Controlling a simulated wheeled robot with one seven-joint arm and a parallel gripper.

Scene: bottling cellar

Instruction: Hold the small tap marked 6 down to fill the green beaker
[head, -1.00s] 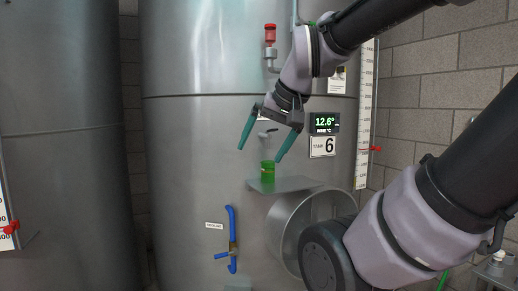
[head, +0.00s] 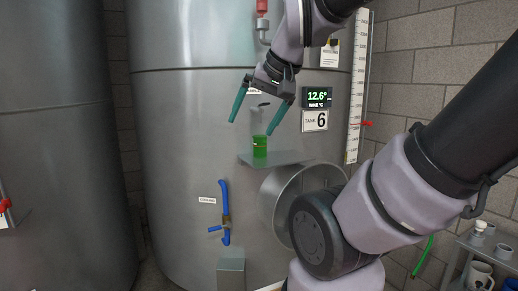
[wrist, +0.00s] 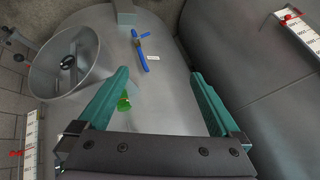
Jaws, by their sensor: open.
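The green beaker (head: 259,147) stands upright on a small grey shelf (head: 285,158) on the front of the tank marked 6. The small tap (head: 262,105) is just above it, its handle small and partly lost between my fingers in the head view. My gripper (head: 253,127) is open and empty, pointing down, with its teal fingers left and right of the tap in the picture. In the wrist view the beaker (wrist: 124,103) shows beside the left finger, partly hidden by it; the tap cannot be made out there. I cannot tell the beaker's fill.
A round open hatch (head: 268,210) juts out below the shelf. A blue valve (head: 225,212) is at lower left. A display (head: 317,97) and tank 6 sign (head: 315,121) are right of the tap. A red-topped fitting (head: 262,20) sits above. A trolley (head: 470,246) holds mugs at right.

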